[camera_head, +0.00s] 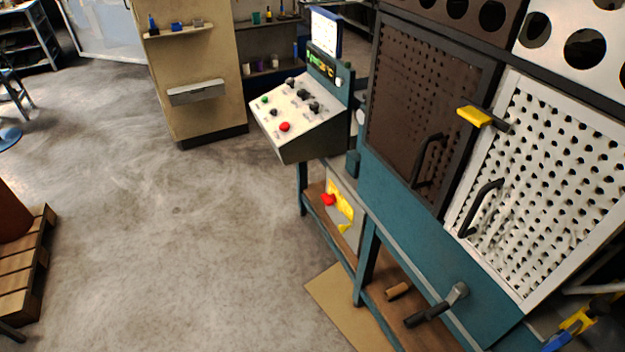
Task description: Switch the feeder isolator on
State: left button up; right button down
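The isolator appears to be the red handle (328,199) on a yellow plate (341,203). The plate is on the front of a grey box (352,233) at the side of the teal machine, below the control console. The red handle sticks out toward the left side of the plate. Its exact angle and any on or off marking are too small to read. A smaller yellow piece (344,228) sits below it. Neither of my grippers shows in the head view, and nothing is seen touching the handle.
A sloped console (303,130) with several buttons and knobs overhangs above the box. The teal machine (400,205) with perforated doors fills the right. A crank handle (437,305) juts out at lower right. Open concrete floor (190,230) lies left; a pallet (25,270) stands far left.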

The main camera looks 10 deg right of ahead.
aim_at(329, 199)
jog(key=i+j+z, duration=0.1)
jog(key=i+j, duration=0.7)
jog(key=i+j+z, duration=0.1)
jog(key=i+j, duration=0.65)
jog(key=j, duration=0.15)
